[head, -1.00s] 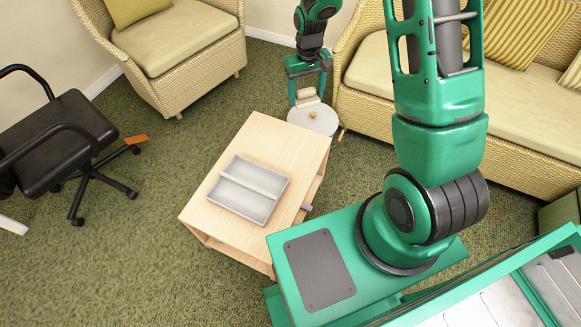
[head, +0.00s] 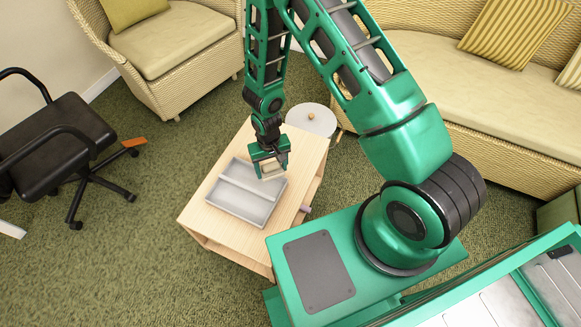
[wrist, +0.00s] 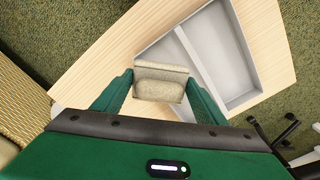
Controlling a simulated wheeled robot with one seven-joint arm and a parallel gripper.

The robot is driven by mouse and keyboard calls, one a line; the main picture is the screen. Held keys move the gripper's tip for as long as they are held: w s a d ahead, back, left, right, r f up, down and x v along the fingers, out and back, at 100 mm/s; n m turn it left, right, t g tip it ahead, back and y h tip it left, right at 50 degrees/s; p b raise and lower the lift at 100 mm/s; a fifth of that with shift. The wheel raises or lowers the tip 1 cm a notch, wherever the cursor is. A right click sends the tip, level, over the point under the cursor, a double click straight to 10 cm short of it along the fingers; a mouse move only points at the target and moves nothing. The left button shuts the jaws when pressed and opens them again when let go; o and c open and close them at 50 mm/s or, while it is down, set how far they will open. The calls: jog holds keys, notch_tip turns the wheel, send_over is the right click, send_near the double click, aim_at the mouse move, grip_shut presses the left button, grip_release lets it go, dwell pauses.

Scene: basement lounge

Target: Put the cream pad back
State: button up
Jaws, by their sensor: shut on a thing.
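The cream pad (wrist: 160,84) is a small pale block between my two green fingers in the wrist view. My gripper (head: 270,170) is shut on it, and it partly shows between the fingers in the head view. A grey tray with two long compartments (head: 233,210) lies on the light wooden table (head: 193,213). In the head view, my gripper is over the tray's far right part. In the wrist view, the tray (wrist: 181,43) shows beyond and to the right of the pad. I cannot tell the pad's exact height above it. Both visible compartments look empty.
A round pale stool (head: 298,113) with a small tan knob-like spot stands behind the table. A wicker armchair (head: 165,55) is at the back left, a wicker sofa (head: 480,110) at the right. A black office chair (head: 65,135) stands left.

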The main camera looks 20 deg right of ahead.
send_over(290, 169)
notch_tip(290, 169, down, 6)
jog(key=shift+s+f, duration=0.1)
jog(key=shift+s, duration=0.05)
jog(key=shift+f, duration=1.9)
jog(key=shift+f, duration=0.1)
jog(key=o, duration=1.1)
jog(key=shift+c, duration=0.2)
notch_tip(290, 169, up, 12)
jog(key=shift+d+r, duration=0.1)
jog(key=shift+r, duration=0.1)
